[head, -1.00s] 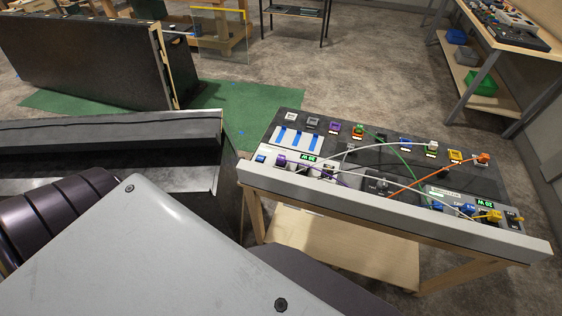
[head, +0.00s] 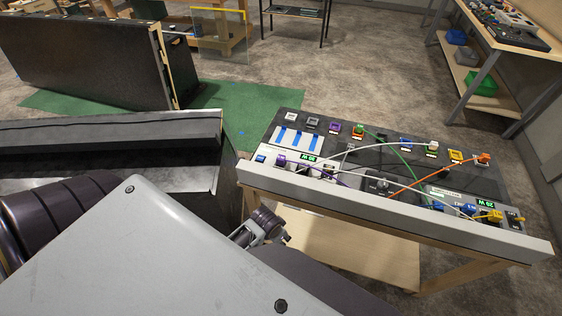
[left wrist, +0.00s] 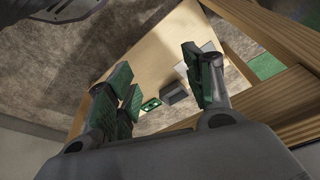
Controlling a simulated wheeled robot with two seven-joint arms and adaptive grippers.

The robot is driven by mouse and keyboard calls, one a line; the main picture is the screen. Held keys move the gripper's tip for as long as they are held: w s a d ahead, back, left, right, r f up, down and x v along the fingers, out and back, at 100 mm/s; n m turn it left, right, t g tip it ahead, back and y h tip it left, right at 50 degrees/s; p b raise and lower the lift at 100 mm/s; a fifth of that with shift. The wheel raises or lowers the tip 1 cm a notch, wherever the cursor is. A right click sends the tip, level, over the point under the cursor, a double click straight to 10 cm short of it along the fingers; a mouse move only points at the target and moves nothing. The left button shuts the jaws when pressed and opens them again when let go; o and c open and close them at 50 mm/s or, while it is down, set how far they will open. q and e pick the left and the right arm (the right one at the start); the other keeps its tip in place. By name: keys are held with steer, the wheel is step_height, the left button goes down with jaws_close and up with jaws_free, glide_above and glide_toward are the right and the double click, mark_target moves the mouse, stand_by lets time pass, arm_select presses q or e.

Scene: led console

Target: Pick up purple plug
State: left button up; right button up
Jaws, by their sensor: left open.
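The purple plug (head: 281,160) sits at the front left of the LED console (head: 395,206) in the head view, beside a small green display. A purple cable runs rightward near it, low across the console front. My left gripper (left wrist: 158,84) is open and empty in the left wrist view, its green-padded fingers spread apart. That view shows the table's wooden frame and lower shelf, and no plug. In the head view, a wrist part of my arm shows low beside the table's front left leg, below the console top. My right gripper is not in view.
The console's grey front edge (head: 390,212) and wooden table legs (left wrist: 255,35) lie close to my arm. White, green and orange cables cross the console top. A lower shelf (head: 345,245) is under it. A dark case (head: 90,60) stands at the back left.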

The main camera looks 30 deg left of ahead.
arm_select(q)
steer(key=w+d+r+n+h, duration=0.1)
steer(key=w+d+r+n, duration=0.15)
steer(key=r, duration=0.65)
steer(key=w+d+r+n, duration=0.1)
steer(key=w+r+n, duration=0.15)
steer(key=r, duration=0.65)
steer(key=w+a+n, duration=0.1)
steer(key=w+n, duration=0.1)
steer(key=w, duration=0.1)
steer(key=w+a+r+n+g, duration=0.1)
steer(key=w+n, duration=0.2)
steer(key=w+a+r+n, duration=0.1)
steer(key=w+a+n, duration=0.1)
steer(key=w, duration=0.1)
steer(key=shift+r+g, duration=0.25)
steer(key=shift+g, duration=0.05)
steer(key=w+a+r+n+y, duration=0.1)
steer(key=w+a+r+n, duration=0.3)
steer(key=a+n, duration=0.2)
step_height(320, 180, up, 5)
steer(key=n+g, duration=0.1)
steer(key=n, duration=0.4)
glide_above(281, 158)
steer(key=shift+f, duration=4.35)
